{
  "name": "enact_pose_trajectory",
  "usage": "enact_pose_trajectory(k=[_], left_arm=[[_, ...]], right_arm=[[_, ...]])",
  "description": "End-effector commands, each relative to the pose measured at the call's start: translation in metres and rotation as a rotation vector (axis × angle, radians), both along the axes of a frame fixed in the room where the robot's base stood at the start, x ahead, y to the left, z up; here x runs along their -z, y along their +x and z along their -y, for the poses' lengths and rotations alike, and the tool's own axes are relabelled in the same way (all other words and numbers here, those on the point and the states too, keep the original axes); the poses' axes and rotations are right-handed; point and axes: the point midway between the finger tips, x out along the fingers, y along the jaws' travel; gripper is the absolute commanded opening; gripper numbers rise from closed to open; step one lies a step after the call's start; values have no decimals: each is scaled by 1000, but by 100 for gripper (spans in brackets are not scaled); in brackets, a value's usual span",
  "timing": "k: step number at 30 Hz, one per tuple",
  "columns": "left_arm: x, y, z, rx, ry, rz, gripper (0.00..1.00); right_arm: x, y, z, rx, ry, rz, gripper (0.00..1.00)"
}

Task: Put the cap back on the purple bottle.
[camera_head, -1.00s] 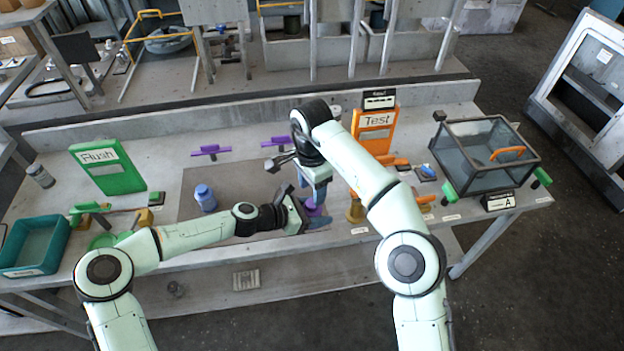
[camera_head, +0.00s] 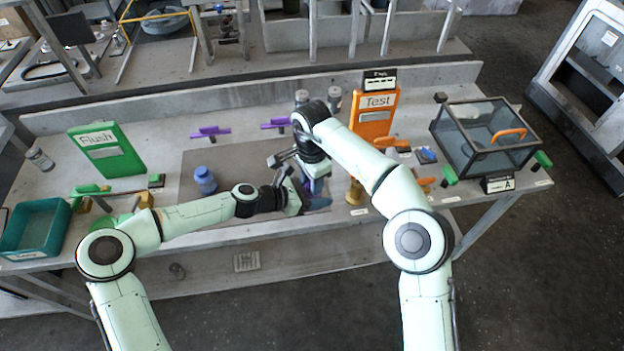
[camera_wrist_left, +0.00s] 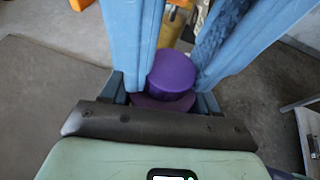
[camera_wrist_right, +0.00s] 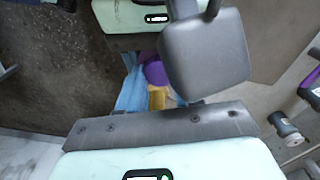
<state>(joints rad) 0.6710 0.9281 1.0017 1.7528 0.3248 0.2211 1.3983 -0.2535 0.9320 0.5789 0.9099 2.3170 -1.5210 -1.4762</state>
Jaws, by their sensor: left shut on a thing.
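My left gripper (camera_head: 312,203) is low over the mat at the bench's front middle, its blue fingers closed around a purple round thing. In the left wrist view this purple thing (camera_wrist_left: 172,75) has a smooth rounded top above a darker, wider part. I cannot tell whether it is the bottle or its cap. It also shows in the right wrist view (camera_wrist_right: 155,71), beyond a grey pad. My right gripper (camera_head: 314,182) hangs down just above and beside the left one. Its fingertips are largely hidden.
Purple clamps (camera_head: 210,132) and two grey jars (camera_head: 334,100) stand behind. An orange Test board (camera_head: 375,115), a brass piece (camera_head: 355,191) and a glass box (camera_head: 487,140) are right. A green Flush board (camera_head: 105,150) and teal tray (camera_head: 35,228) are left.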

Motion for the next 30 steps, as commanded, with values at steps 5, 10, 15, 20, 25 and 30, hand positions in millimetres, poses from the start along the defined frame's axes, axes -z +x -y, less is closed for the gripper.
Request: enact_pose_trajectory(k=[5,10,15,20,25,30], left_arm=[[-1,0,0,-1,-1,1,0],[-1,0,0,-1,-1,1,0],[-1,0,0,-1,-1,1,0],[-1,0,0,-1,-1,1,0],[-1,0,0,-1,-1,1,0],[-1,0,0,-1,-1,1,0]], right_arm=[[0,0,0,175,1,-1,0],[0,0,0,439,1,-2,0],[0,0,0,555,0,-2,0],[0,0,0,560,0,-2,0],[0,0,0,558,0,-2,57],[0,0,0,557,0,-2,59]])
